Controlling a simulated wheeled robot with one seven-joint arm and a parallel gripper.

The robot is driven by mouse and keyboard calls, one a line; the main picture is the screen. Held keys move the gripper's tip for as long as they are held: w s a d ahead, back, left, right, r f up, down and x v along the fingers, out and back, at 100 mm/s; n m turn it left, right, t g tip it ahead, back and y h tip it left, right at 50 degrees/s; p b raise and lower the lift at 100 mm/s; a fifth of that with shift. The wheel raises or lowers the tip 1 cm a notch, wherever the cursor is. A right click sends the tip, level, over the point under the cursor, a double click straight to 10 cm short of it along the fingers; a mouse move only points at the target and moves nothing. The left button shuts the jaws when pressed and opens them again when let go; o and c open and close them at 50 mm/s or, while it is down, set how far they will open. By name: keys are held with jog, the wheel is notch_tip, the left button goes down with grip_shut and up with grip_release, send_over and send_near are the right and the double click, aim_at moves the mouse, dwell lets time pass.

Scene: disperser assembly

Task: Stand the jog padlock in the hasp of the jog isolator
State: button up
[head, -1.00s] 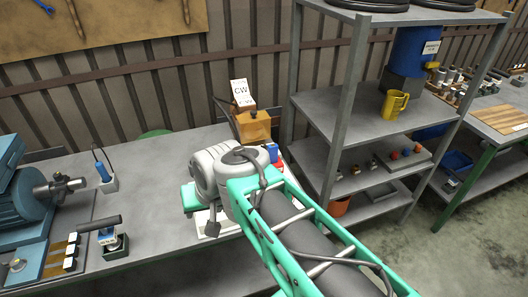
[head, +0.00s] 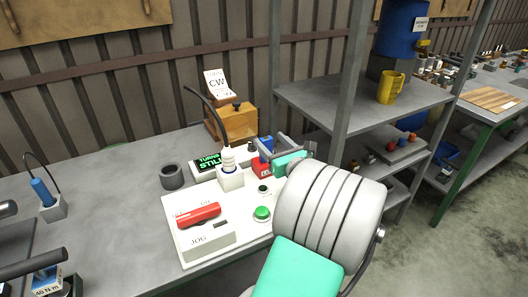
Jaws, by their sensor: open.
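The jog isolator, a red bar handle (head: 198,215) above a JOG label, sits on a white sloped panel (head: 185,243) on the bench. A small dark slot shows on the panel at the handle's right; I cannot tell whether it is the hasp. A red block with a white letter (head: 262,168) stands behind the panel, with a blue piece (head: 267,145) beside it. Which of these is the jog padlock is not clear. My gripper (head: 284,150) is open beside and above them, partly hidden by my own wrist. I see nothing held in it.
A green button (head: 262,213) and a small dark button are on the panel. A white block with a ribbed post (head: 230,175), a green display (head: 208,162) and a dark cup (head: 172,177) stand close by. A wooden box (head: 238,121) is behind. A metal shelf (head: 345,105) rises at right.

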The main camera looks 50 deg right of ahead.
aim_at(264, 138)
jog(key=x, duration=0.4)
jog(key=shift+w+a+f, duration=0.2)
jog(key=shift+w+a, duration=0.05)
jog(key=shift+w, duration=0.25)
jog(key=shift+w+d, duration=0.2)
jog(key=shift+w, duration=0.1)
jog(key=shift+c, duration=0.3)
grip_shut()
